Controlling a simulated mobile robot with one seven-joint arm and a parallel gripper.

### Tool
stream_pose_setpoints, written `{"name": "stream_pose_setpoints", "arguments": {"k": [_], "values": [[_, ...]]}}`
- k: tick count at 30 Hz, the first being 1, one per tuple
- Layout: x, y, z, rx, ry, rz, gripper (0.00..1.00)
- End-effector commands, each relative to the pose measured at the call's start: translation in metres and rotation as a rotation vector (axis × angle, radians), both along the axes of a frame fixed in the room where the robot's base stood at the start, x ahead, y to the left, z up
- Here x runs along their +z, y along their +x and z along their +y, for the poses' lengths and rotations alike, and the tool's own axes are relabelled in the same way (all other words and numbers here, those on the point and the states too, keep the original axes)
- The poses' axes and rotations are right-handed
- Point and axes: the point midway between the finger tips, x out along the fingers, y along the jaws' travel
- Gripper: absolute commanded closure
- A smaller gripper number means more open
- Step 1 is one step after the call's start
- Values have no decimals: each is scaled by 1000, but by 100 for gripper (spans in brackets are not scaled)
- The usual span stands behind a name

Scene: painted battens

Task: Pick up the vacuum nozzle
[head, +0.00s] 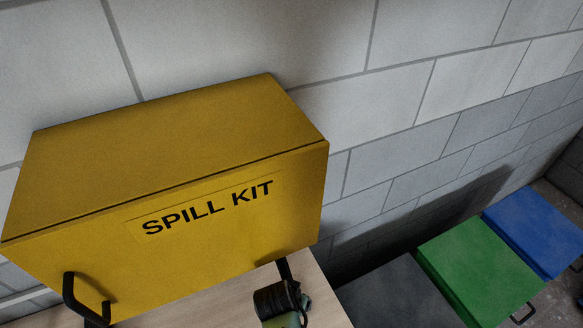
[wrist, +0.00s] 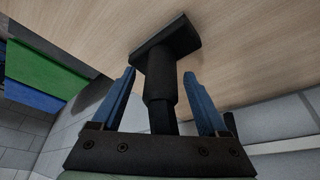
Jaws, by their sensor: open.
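The vacuum nozzle (wrist: 168,50) is black, with a wide flat head and a narrower round stem. In the wrist view its head is against or close to the pale wooden top (wrist: 235,45), and its stem runs back between my fingers. My gripper (wrist: 159,75) is open, with one blue finger on each side of the stem. A gap shows on both sides, so neither finger seems to touch it. In the head view a dark part at the wooden top's edge seems to be my wrist (head: 278,300), and it hides most of the nozzle there.
A large yellow spill kit box (head: 180,190) stands on the wooden top (head: 225,300), close to the gripper. A grey block wall (head: 385,100) rises behind. A grey box (head: 395,295), a green box (head: 475,265) and a blue box (head: 535,230) stand lower to the right.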

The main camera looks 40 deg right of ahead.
Motion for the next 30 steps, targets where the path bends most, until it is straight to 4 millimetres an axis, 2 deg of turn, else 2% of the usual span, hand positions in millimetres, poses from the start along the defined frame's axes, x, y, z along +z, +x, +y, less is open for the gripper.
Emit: {"name": "stream_pose_setpoints", "arguments": {"k": [9, 11, 22, 30], "values": [[-3, 1, -2, -1, -2, -3, 23], [-3, 1, -2, -1, -2, -3, 32], [-3, 1, -1, -1, -2, -3, 99], [-2, 2, -1, 0, -2, -4, 100]]}}
